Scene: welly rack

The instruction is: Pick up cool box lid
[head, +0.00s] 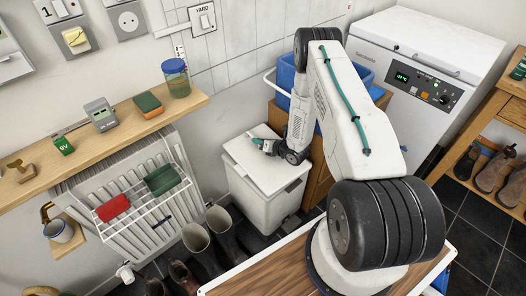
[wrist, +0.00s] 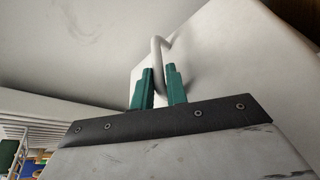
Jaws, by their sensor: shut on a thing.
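The cool box (head: 262,203) is a pale box on the floor in the head view, between the radiator and a wooden cabinet. Its white lid (head: 270,164) lies on top of it. My gripper (head: 257,142) reaches over the lid at its back left part. In the wrist view the lid (wrist: 225,60) is a pale tilted panel with a grey loop handle (wrist: 157,50). The green fingers of my gripper (wrist: 160,88) stand either side of the handle and are shut on it. Where the fingers touch the handle is partly hidden.
A radiator (head: 125,195) with a drying rack stands left, under a wooden shelf (head: 115,126). A blue basket (head: 285,78) sits on the cabinet behind, beside a white appliance (head: 425,65).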

